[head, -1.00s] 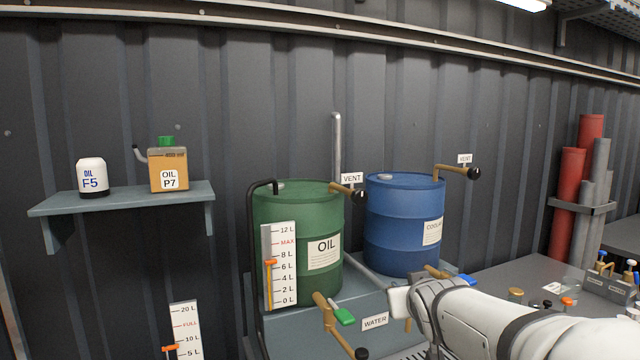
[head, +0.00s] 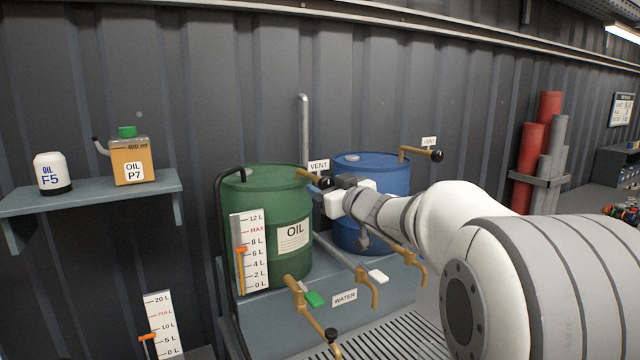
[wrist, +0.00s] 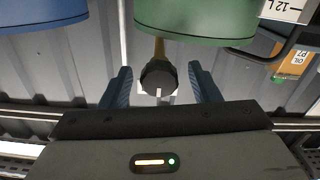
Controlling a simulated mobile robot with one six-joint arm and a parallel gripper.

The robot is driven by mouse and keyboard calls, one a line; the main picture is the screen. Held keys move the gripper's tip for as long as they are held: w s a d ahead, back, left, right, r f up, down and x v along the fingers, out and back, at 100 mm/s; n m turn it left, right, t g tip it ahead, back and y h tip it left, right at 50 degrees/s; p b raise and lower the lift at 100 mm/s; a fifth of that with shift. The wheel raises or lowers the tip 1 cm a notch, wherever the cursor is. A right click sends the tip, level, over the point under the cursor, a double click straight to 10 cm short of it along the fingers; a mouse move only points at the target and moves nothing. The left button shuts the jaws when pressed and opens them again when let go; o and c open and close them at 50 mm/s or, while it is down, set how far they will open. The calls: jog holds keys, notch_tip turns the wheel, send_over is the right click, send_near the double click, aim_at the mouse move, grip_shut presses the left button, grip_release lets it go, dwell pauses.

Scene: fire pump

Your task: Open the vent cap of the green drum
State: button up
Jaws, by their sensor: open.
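The green drum (head: 275,222), labelled OIL, stands on a grey-blue bench. A brass vent pipe (head: 307,175) sticks out to the right from its top edge, with a VENT sign behind it. Its black cap (wrist: 158,76) shows in the wrist view at the end of the brass pipe. My gripper (wrist: 163,85) is open, with one blue finger on each side of the cap and a visible gap on both sides. In the head view my gripper (head: 329,190) is at the cap and mostly hides it.
The blue drum (head: 352,235) stands right behind my gripper, with its own brass vent and black cap (head: 436,156). Brass taps (head: 305,300) jut out below. A shelf (head: 90,194) with oil containers is at the left. A grey upright pipe (head: 304,130) rises between the drums.

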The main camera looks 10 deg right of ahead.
jog(key=shift+w+a, duration=0.2)
jog(key=shift+w, duration=0.35)
jog(key=shift+c, duration=0.2)
